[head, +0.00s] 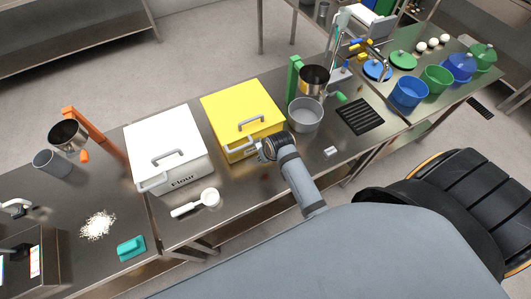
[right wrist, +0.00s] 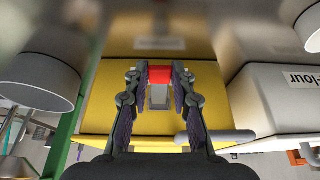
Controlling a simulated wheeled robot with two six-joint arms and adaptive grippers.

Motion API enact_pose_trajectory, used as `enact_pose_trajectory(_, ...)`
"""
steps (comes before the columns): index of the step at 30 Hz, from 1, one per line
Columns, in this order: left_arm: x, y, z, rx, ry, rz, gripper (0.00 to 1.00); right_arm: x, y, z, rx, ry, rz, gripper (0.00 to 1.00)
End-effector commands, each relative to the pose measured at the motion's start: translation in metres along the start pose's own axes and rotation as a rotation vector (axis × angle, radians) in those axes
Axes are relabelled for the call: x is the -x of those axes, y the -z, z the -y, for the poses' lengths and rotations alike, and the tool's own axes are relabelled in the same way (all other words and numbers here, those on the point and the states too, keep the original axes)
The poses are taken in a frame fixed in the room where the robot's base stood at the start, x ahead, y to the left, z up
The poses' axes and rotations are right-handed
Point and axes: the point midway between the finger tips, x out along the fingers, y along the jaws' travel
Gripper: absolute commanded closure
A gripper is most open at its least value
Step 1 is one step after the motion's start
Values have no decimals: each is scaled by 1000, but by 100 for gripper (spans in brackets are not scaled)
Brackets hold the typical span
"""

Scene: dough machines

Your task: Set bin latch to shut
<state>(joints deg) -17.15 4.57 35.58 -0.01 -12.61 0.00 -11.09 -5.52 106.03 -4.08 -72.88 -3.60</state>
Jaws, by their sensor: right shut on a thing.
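The yellow bin (head: 240,112) stands on the steel counter with its lid down and a grey handle on top. Its front faces me, and it also fills the middle of the right wrist view (right wrist: 110,100). The bin latch, a red piece (right wrist: 160,74) with a grey tab (right wrist: 159,97), is on the bin's front. My right gripper (head: 265,149) is at the front of the yellow bin, its two fingers either side of the latch and shut on it in the right wrist view (right wrist: 160,82). In the head view the gripper hides the latch. My left gripper is not in view.
A white flour bin (head: 168,148) stands left of the yellow bin. A green-framed machine (head: 292,78) with a grey bowl (head: 305,115) stands close on the right. A white scoop (head: 200,203) lies on the counter in front. A black grate (head: 360,117) lies farther right.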

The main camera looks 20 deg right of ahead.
Motion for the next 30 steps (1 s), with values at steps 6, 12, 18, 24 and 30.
enact_pose_trajectory(6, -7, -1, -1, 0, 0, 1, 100, -10, -5, 0, 1, -1, -131, 100)
enact_pose_trajectory(12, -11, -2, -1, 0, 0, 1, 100, -14, -6, 0, 1, 0, -205, 100)
enact_pose_trajectory(18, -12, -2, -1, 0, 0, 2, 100, -15, -5, 0, 1, 0, -237, 100)
enact_pose_trajectory(24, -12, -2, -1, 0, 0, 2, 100, -15, -5, 0, 1, 0, -240, 100)
enact_pose_trajectory(30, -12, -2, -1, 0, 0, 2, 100, -15, -5, 0, 1, 0, -240, 72)
